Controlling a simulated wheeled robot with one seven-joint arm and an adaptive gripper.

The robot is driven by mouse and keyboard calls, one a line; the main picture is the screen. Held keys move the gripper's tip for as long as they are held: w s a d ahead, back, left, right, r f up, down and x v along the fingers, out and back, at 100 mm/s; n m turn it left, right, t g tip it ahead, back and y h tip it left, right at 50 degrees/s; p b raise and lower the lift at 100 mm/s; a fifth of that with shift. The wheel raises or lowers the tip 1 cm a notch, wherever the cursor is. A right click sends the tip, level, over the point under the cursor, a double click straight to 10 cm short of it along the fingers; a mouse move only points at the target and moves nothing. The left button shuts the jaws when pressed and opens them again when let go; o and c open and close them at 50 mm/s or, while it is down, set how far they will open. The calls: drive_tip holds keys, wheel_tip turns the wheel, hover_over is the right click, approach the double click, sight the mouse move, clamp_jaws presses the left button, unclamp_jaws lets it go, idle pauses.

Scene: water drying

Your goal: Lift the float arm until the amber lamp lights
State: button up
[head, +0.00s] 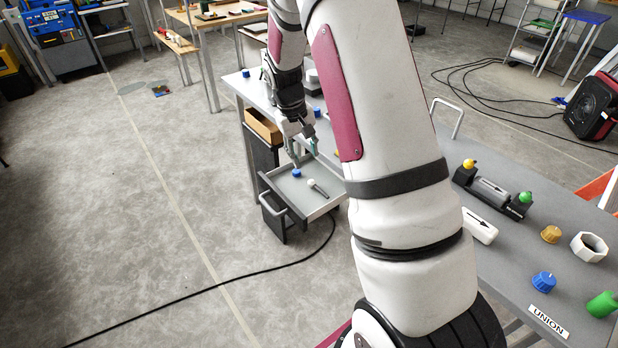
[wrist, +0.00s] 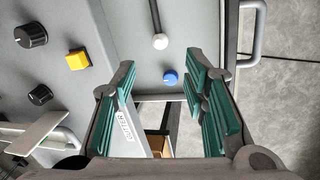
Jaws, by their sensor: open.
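A thin rod with a white ball on its end, which looks like the float arm (head: 317,188), lies over the open grey drawer (head: 328,206). Its rod and ball also show at the top of the wrist view (wrist: 160,41). I cannot tell which part is the amber lamp.
The grey bench (head: 500,262) at right holds a black fixture with yellow and green knobs (head: 492,190), a white ring (head: 589,247) and a blue knob (head: 543,282). In the wrist view, black knobs (wrist: 31,35) and a yellow square block (wrist: 77,60) are at left. Open floor is left.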

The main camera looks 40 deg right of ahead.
sight(311, 180)
drive_tip(key=f, duration=0.3)
drive_tip(key=d+f, duration=0.1)
drive_tip(key=f, duration=0.3)
drive_tip(key=d+f, duration=0.1)
drive_tip(key=f, duration=0.3)
drive_tip(key=shift+s, duration=0.2)
clamp_jaws()
